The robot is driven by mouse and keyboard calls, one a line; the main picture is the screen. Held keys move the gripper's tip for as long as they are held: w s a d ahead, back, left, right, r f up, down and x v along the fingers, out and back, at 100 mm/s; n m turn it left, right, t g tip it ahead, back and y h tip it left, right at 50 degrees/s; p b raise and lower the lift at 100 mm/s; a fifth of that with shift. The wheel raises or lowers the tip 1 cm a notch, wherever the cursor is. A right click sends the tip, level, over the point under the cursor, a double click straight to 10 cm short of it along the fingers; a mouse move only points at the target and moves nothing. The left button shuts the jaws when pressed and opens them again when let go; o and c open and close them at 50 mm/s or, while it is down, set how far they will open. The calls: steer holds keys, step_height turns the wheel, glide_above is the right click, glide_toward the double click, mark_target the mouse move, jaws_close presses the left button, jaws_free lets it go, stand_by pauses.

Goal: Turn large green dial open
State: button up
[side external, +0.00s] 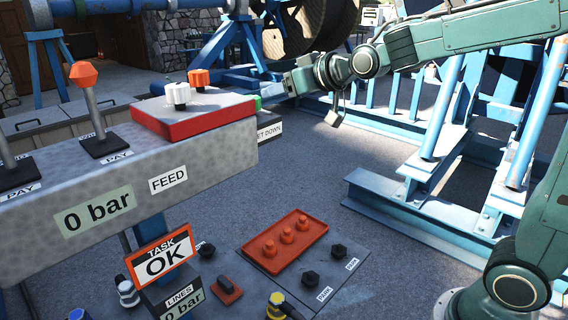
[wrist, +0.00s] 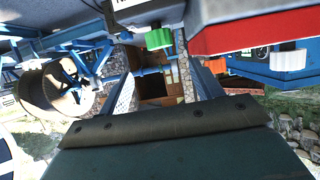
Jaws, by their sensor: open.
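The green dial (wrist: 159,39) shows in the wrist view, hanging in the upside-down picture beside the red-edged panel box. In the side external view only a small green part (side external: 257,101) shows at the box's right end; the rest is hidden. My gripper (wrist: 164,82) is open, with its two fingers apart and nothing between them. In the wrist view the dial lies beyond the fingertips, above the gap. In the side external view my gripper (side external: 272,90) is just right of the box, close to the green part; I cannot tell whether they touch.
The red-edged panel box (side external: 195,118) carries a white dial (side external: 177,96) and an orange-and-white dial (side external: 199,80). A lever with an orange knob (side external: 83,75) stands to the left. A low floor panel with a red plate (side external: 284,243) is below. Blue steel frames (side external: 440,120) stand at right.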

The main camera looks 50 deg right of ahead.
steer(key=shift+s+r, duration=0.2)
steer(key=shift+s, duration=0.4)
steer(key=s+f+g, duration=0.4)
steer(key=s+f, duration=0.1)
steer(key=s, duration=0.9)
steer(key=s+a+f+g, duration=0.1)
steer(key=s+f+g, duration=0.3)
steer(key=s, duration=1.1)
steer(key=shift+s+a+f, duration=0.15)
steer(key=shift+s+f, duration=0.05)
steer(key=shift+f, duration=0.35)
